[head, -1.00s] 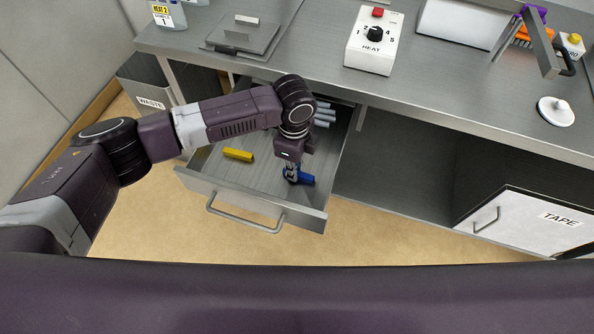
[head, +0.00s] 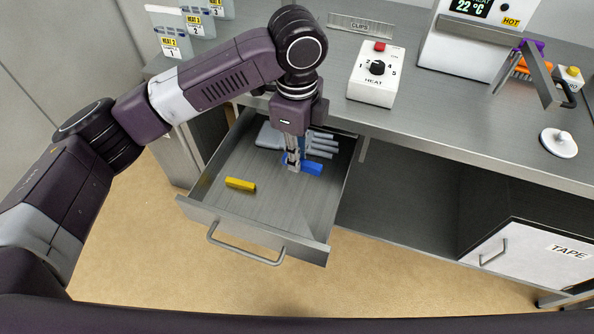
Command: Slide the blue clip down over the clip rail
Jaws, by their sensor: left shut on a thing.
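The blue clip (head: 313,169) is in or just above the open drawer (head: 271,205), near its right side. My left gripper (head: 293,166) points down and is shut on the clip's left end. The clip's right part sticks out past the fingers. Whether the clip still touches the drawer floor I cannot tell. A rail labelled CLIPS (head: 365,25) stands at the back of the counter, above and right of the gripper. It looks like the clip rail. My right gripper is not in view.
A yellow clip (head: 240,184) lies in the drawer, with several grey rods (head: 321,146) behind the gripper. The HEAT control box (head: 372,88) stands on the counter between drawer and CLIPS rail. My left forearm passes in front of the counter's left part.

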